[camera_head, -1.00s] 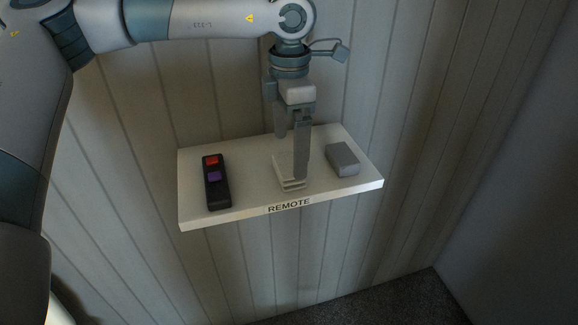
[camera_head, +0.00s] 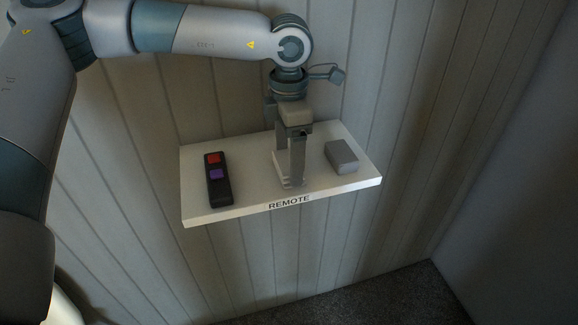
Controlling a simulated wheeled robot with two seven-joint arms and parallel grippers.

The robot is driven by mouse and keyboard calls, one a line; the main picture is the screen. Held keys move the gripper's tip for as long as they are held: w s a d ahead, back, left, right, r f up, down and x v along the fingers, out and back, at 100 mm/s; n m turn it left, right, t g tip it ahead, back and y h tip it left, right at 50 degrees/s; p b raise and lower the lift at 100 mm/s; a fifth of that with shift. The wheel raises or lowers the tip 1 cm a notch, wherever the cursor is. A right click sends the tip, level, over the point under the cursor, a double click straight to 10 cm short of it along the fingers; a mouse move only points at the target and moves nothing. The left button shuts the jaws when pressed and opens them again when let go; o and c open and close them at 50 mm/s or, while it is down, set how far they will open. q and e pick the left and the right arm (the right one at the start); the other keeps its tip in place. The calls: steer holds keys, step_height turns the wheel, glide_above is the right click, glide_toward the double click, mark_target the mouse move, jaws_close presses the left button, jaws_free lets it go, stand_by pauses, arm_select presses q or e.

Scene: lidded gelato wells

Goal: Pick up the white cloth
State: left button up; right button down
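The white cloth (camera_head: 278,163) is a small folded stack lying on the middle of the white shelf (camera_head: 250,170). My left gripper (camera_head: 288,165) points straight down at the cloth, with its fingers low over the stack. The fingers are a small gap apart, and the nearer one hides part of the cloth. I cannot tell whether they grip it. The cloth appears to rest on the shelf. My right gripper is not in view.
A black remote (camera_head: 217,180) with a red and a purple button lies left of the cloth. A grey block (camera_head: 341,157) lies to its right. The shelf's front edge carries a "REMOTE" label (camera_head: 289,202). A panelled wall (camera_head: 400,110) stands behind, with dark carpet (camera_head: 400,295) below.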

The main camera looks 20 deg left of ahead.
arm_select(q)
steer(key=shift+c, duration=1)
steer(key=shift+r, duration=0.1)
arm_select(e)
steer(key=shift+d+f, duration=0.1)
arm_select(q)
steer(key=shift+r+b, duration=0.45)
steer(key=shift+b, duration=0.05)
step_height(320, 180, up, 2)
steer(key=shift+r+b, duration=0.15)
steer(key=shift+b, duration=0.6)
steer(key=d+r+b, duration=0.4)
steer(key=d+r, duration=0.3)
steer(key=d, duration=0.4)
steer(key=shift+w+d+r, duration=0.2)
steer(key=shift+d+r, duration=0.1)
steer(key=shift+d, duration=0.05)
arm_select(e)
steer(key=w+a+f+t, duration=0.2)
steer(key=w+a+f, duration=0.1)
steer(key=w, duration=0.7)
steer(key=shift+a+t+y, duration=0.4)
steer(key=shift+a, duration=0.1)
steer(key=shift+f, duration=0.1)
